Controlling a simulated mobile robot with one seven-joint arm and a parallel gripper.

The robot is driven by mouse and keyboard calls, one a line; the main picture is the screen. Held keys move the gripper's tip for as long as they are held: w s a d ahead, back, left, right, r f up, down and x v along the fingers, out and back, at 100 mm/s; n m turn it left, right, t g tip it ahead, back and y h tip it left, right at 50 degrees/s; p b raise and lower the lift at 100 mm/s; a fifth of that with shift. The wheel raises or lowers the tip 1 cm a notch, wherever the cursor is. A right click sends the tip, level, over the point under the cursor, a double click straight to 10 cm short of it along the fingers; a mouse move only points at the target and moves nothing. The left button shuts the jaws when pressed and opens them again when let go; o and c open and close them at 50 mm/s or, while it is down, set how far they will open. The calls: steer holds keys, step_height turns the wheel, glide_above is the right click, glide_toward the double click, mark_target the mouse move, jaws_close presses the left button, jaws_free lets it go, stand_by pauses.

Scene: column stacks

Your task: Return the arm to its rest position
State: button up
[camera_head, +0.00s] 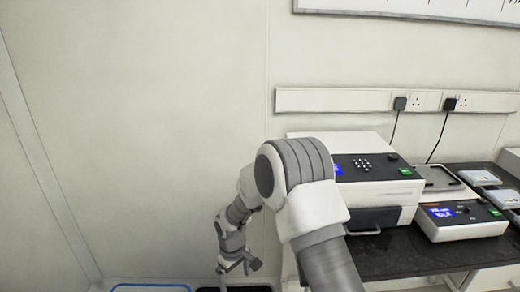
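My arm rises from the bottom of the head view, bends at a large grey-and-white elbow, and runs down to the left. My gripper (238,270) is at its far end, low in the picture, in front of the pale wall and left of the dark bench. It points downward. It is small and dark here, so I cannot tell whether its fingers are open or shut. I see no object clearly held in it.
A black bench (420,258) at the right carries a large white instrument (378,192), a smaller unit with a blue display (460,222) and several trays. A blue-edged thing (150,287) and a dark-topped one (235,289) show at the bottom edge. Left of my arm is bare wall.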

steer(key=s+d+r+m+t, duration=0.15)
steer(key=d+r, duration=0.45)
steer(key=r, duration=0.6)
steer(key=s+d+r+m+t, duration=0.1)
steer(key=s+d+r+m, duration=0.2)
steer(key=d+r, duration=0.7)
steer(key=s+d+r+m+t, duration=0.1)
steer(key=s+d+r+m, duration=0.1)
steer(key=s+r, duration=0.4)
steer(key=s+d+r+m+t, duration=0.2)
steer(key=s+r, duration=0.4)
steer(key=s, duration=0.7)
steer(key=shift+d+r+m, duration=0.35)
steer(key=shift+d+m, duration=0.1)
steer(key=shift+d, duration=0.65)
step_height(320, 180, up, 16)
steer(key=p, duration=1.5)
steer(key=shift+f+p, duration=0.15)
steer(key=shift+p, duration=0.25)
steer(key=shift+c, duration=0.2)
